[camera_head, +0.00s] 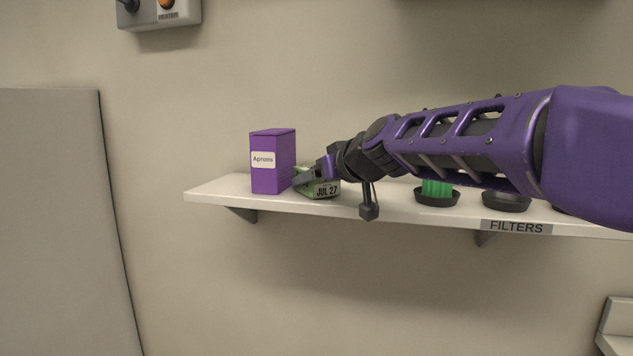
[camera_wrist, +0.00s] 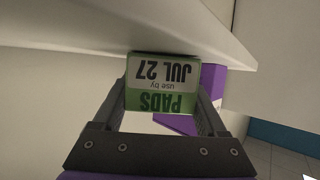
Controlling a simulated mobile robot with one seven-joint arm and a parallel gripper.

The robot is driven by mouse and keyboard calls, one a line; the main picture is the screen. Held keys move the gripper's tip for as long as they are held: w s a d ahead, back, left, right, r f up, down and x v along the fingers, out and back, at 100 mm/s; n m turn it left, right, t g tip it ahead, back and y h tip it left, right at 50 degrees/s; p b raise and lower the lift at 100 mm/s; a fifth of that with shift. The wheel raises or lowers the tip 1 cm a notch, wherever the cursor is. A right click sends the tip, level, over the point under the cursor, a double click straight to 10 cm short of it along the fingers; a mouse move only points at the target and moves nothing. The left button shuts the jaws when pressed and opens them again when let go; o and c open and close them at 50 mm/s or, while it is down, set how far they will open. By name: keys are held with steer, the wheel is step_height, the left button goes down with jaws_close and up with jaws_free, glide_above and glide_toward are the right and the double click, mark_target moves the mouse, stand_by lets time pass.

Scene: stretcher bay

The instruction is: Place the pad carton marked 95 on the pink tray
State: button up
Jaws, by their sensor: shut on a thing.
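A green and white pads carton (camera_head: 326,190) is at the shelf beside the purple box, its front face reading "JUL 27". In the wrist view the pads carton (camera_wrist: 160,84) shows upside down, with "PADS", "use by" and "JUL 27". My gripper (camera_head: 309,181) is shut on this carton, with one finger along each side in the wrist view. I cannot tell whether the carton rests on the shelf or is just clear of it. No number 95 is readable on it. No pink tray is in view.
The white shelf (camera_head: 221,190) labelled FILTERS carries a purple box (camera_head: 271,162) marked "Aprons", close left of the carton. Right of it are a green item (camera_head: 437,188) in a dark holder and another dark holder (camera_head: 506,203). A grey panel (camera_head: 55,200) stands at left.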

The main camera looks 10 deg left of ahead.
steer(key=shift+f, duration=0.1)
steer(key=o, duration=1.5)
steer(key=shift+r, duration=0.2)
